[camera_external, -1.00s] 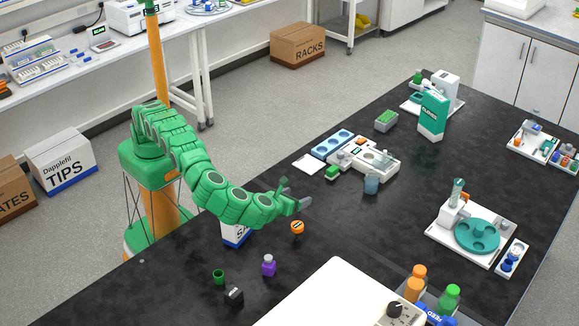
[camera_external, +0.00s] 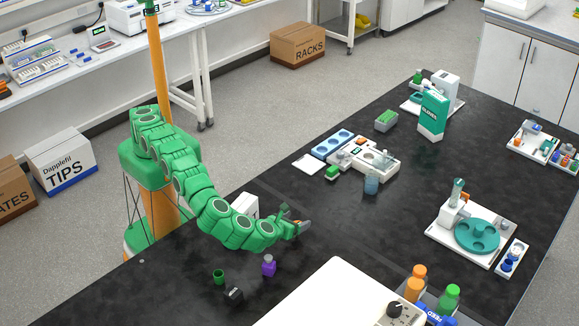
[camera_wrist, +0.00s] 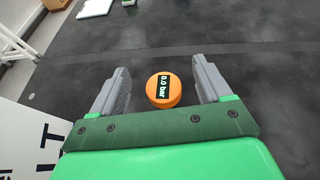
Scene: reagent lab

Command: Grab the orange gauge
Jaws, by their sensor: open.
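The orange gauge (camera_wrist: 164,90) shows in the wrist view as a round orange piece with a dark display reading "0.0 bar". It lies between the two grey fingers of my gripper (camera_wrist: 160,85), with a gap visible on each side. My gripper is open and holds nothing. In the external view my gripper (camera_external: 304,227) is low over the black bench, and the gauge is mostly or wholly hidden behind it there.
A white box (camera_external: 246,204) stands close behind my arm; its white side also shows at the left of the wrist view (camera_wrist: 25,140). A purple bottle (camera_external: 268,265), a green cup (camera_external: 218,276) and a black block (camera_external: 234,295) stand nearer. The bench (camera_external: 330,225) right of my gripper is clear.

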